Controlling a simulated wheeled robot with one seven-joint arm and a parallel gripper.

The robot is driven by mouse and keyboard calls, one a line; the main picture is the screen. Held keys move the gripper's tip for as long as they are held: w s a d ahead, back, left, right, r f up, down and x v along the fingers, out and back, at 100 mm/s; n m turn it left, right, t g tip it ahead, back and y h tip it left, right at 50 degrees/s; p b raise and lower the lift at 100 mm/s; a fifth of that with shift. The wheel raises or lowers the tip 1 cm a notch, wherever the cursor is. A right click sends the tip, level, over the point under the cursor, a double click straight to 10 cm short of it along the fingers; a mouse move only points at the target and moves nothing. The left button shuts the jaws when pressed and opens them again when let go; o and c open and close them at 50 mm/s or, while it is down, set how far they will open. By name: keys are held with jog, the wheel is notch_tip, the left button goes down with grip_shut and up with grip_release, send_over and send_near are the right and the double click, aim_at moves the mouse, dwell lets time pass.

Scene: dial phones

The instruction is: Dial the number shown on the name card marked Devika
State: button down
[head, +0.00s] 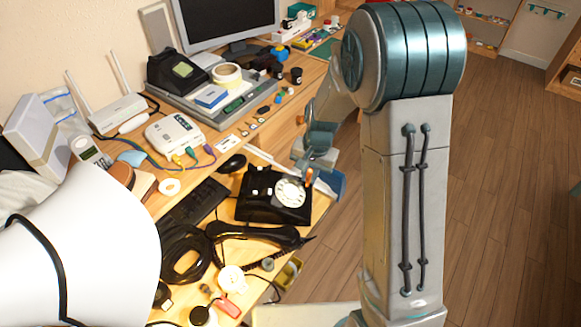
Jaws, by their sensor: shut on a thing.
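A black rotary phone (262,208) with a white dial (290,193) sits on the desk near its right edge. Its black handset (258,234) appears to lie off the cradle, in front of the phone. My gripper (312,180) is just right of the dial, partly hidden by its own links. It is shut on a small orange-brown thing (309,175), which shows beside the dial; whether it touches the dial I cannot tell. A small white card (228,142) lies behind the phone; its writing is too small to read, so I cannot tell whether it is marked Devika.
A black keyboard (195,205), a mouse (232,163) and a coiled black cable (185,254) crowd the desk left of the phone. A white router (117,112), a white box with coloured plugs (174,137) and a monitor (228,20) stand behind. Open floor (500,200) is right.

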jog(key=shift+s+a+f+m+y+b, duration=0.15)
jog(key=shift+a+m+b, duration=0.35)
jog(key=shift+a, duration=0.55)
jog(key=shift+s+a+f+m+y+b, duration=0.15)
jog(key=shift+a+m+b, duration=0.35)
jog(key=shift+a, duration=0.6)
jog(key=shift+s+a+f+m+b, duration=0.15)
jog(key=shift+a+m+b, duration=0.35)
jog(key=shift+a, duration=0.55)
jog(key=shift+a+f, duration=0.2)
jog(key=shift+f, duration=0.1)
jog(key=shift+a+f+b, duration=0.2)
jog(key=shift+f+b, duration=0.2)
jog(key=shift+w, duration=0.15)
